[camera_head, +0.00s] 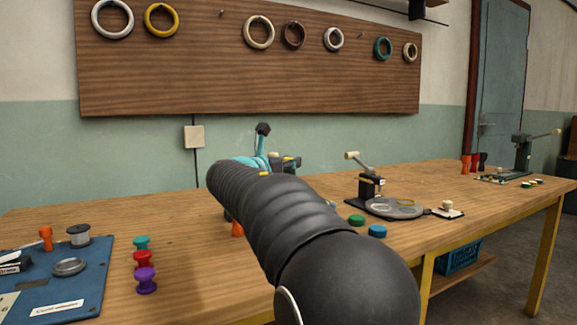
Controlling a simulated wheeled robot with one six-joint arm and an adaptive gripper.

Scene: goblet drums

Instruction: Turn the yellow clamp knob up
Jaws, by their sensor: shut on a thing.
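A teal bench device (259,160) with a raised lever ending in a black knob (263,128) stands on the table, mostly hidden behind my arm. Small grey and black parts (285,162) with yellow marks show just right of it. I cannot tell whether one of these is the yellow clamp knob. My black ribbed arm reaches from the lower right to the device and covers much of it. My gripper is hidden behind the arm, so its hold cannot be seen.
A second device (370,186) with a cream-tipped lever and a round grey plate (394,208) stands to the right. Green (356,220) and blue (377,231) discs lie before it. Coloured spools (145,280) and a blue board (60,280) are at left. Rings hang on a wall panel (250,75).

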